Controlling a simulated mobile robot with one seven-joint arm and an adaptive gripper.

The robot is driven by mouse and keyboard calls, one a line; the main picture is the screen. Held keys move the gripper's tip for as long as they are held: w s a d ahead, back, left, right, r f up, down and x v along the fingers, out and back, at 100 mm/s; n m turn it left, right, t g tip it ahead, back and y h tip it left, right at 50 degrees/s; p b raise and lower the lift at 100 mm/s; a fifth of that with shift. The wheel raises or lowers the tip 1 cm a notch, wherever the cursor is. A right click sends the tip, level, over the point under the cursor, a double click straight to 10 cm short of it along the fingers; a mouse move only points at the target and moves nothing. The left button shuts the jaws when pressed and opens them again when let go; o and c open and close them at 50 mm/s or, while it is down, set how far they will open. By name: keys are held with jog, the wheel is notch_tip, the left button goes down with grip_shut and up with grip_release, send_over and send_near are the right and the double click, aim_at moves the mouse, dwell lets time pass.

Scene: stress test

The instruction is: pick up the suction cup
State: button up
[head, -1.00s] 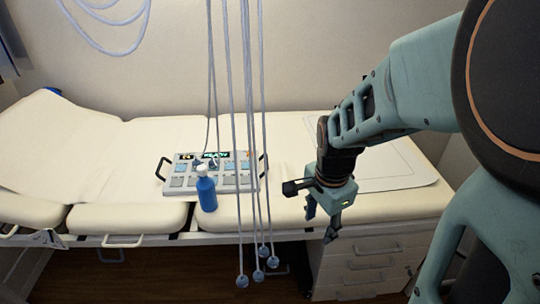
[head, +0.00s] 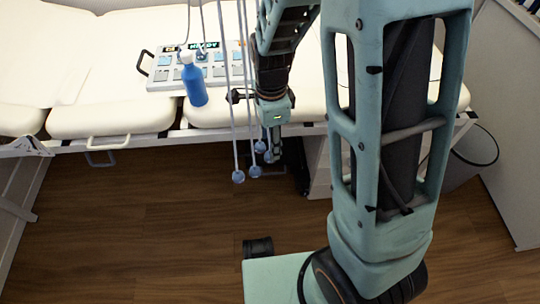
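Several grey-blue suction cups hang at the ends of long thin cables in front of the bed. One cup (head: 238,177) hangs lowest at the left, another (head: 255,171) is just right of it, and a third (head: 268,157) is further right. My gripper (head: 271,138) points down beside the right-hand cables, with its fingertips close to the upper right cups. From this view I cannot tell whether it touches a cup. The fingers are small, seen edge-on and partly overlapped by cups and cables, so their opening is unclear.
A blue bottle (head: 194,82) stands at the bed's front edge, before a grey device (head: 161,75) with buttons and a lit display. The cream bed (head: 110,115) runs behind the cables. A bin (head: 472,155) stands at the right. The wooden floor (head: 150,220) is clear in front.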

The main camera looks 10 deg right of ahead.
notch_tip(320, 180, down, 5)
jog(key=shift+r+b, duration=0.1)
jog(key=shift+b, duration=0.85)
jog(key=shift+c, duration=0.4)
jog(key=c, duration=1)
jog(key=shift+w+r, duration=0.1)
